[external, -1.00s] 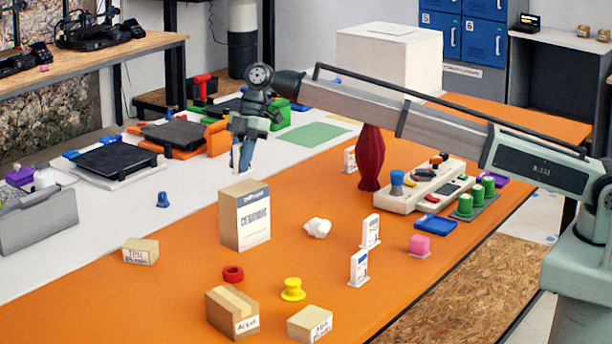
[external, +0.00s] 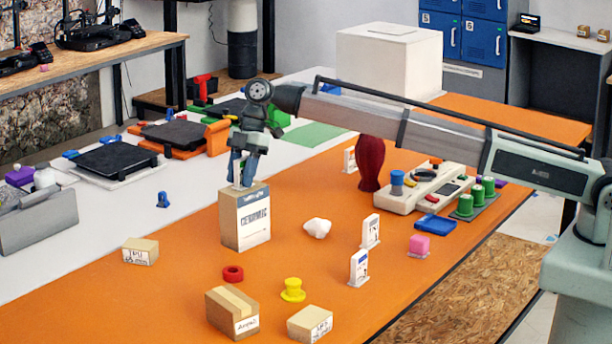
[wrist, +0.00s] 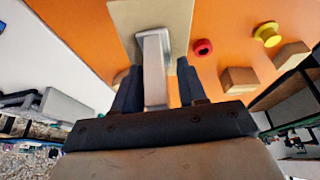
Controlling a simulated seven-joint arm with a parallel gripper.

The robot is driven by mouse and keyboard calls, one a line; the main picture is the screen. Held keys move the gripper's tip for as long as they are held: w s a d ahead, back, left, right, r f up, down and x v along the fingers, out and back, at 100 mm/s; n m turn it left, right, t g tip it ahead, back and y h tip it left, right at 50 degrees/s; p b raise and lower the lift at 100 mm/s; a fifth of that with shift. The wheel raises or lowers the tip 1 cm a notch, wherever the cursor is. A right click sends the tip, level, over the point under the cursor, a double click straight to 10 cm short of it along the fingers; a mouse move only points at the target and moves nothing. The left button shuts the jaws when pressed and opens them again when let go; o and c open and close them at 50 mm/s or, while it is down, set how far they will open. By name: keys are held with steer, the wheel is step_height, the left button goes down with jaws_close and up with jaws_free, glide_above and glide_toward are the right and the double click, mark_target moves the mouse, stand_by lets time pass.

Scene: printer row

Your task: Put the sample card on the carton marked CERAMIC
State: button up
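The carton marked CERAMIC (external: 245,222) stands upright on the orange table, its label facing the camera. Its tan top also shows in the wrist view (wrist: 178,20). My gripper (external: 241,184) is directly above the carton, pointing down, with its fingertips close to the top. In the wrist view, the pale sample card (wrist: 155,70) stands between the two fingers of my gripper (wrist: 160,65), which appear shut on it. The card's lower end is at or just above the carton top; contact is not clear. In the external view the fingers mostly hide the card.
Several small cartons, such as the tan one at left (external: 140,251), stand around. A red ring (external: 233,273), a yellow spool (external: 292,290), a white lump (external: 317,228) and two white standing cards (external: 359,268) are nearby. A dark red vase (external: 370,164) stands behind, under my arm.

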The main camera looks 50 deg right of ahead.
steer(key=shift+o, duration=0.2)
steer(key=shift+r, duration=0.15)
steer(key=v, duration=1.2)
steer(key=shift+d, duration=0.15)
